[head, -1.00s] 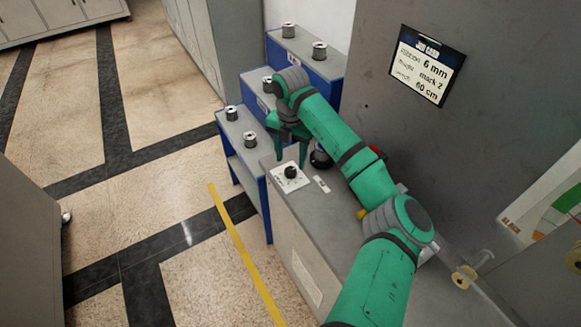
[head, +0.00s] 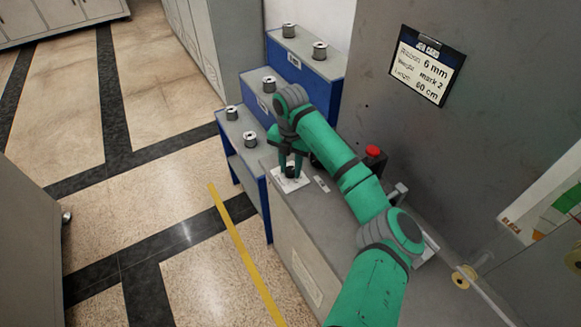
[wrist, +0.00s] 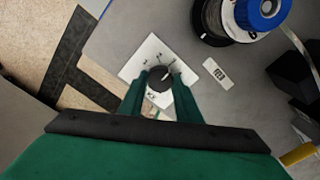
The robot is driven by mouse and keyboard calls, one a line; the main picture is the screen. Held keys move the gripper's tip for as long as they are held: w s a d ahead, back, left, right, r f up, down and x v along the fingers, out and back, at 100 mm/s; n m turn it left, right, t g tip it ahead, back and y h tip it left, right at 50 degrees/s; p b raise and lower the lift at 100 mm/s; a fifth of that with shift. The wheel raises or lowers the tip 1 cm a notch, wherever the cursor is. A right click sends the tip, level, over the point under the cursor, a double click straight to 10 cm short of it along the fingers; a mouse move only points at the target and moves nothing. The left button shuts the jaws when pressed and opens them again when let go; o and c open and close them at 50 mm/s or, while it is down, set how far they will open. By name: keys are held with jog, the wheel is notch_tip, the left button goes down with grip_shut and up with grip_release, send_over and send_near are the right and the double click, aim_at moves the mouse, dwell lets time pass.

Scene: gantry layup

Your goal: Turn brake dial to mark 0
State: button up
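The brake dial (wrist: 160,78) is a round black knob with a light pointer line on a white square scale plate (wrist: 153,50). In the wrist view the pointer aims up and to the right. The scale marks are too small to read surely. The dial also shows in the head view (head: 291,171), partly hidden by the fingers. My green gripper (head: 291,165) is down at the dial, one finger on each side of it. In the wrist view the fingertips lie close against the knob's sides; whether they press on it is unclear.
A small white label (wrist: 216,70) lies beside the plate on the grey cabinet top (head: 318,205). A spool with a blue hub (wrist: 262,12) stands close by. A red button (head: 373,151) is behind my arm. Blue stepped shelves (head: 318,70) with several spools stand behind. A sign (head: 427,66) hangs on the grey panel.

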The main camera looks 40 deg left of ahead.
jog(key=shift+n, duration=0.5)
jog(key=n, duration=0.5)
jog(key=shift+n, duration=0.3)
jog(key=n, duration=0.3)
jog(key=shift+n, duration=0.3)
jog(key=n, duration=0.3)
jog(key=shift+w+n, duration=0.1)
jog(key=shift+n, duration=0.2)
jog(key=n, duration=1.3)
jog(key=o, duration=1.1)
jog(key=shift+c, duration=0.2)
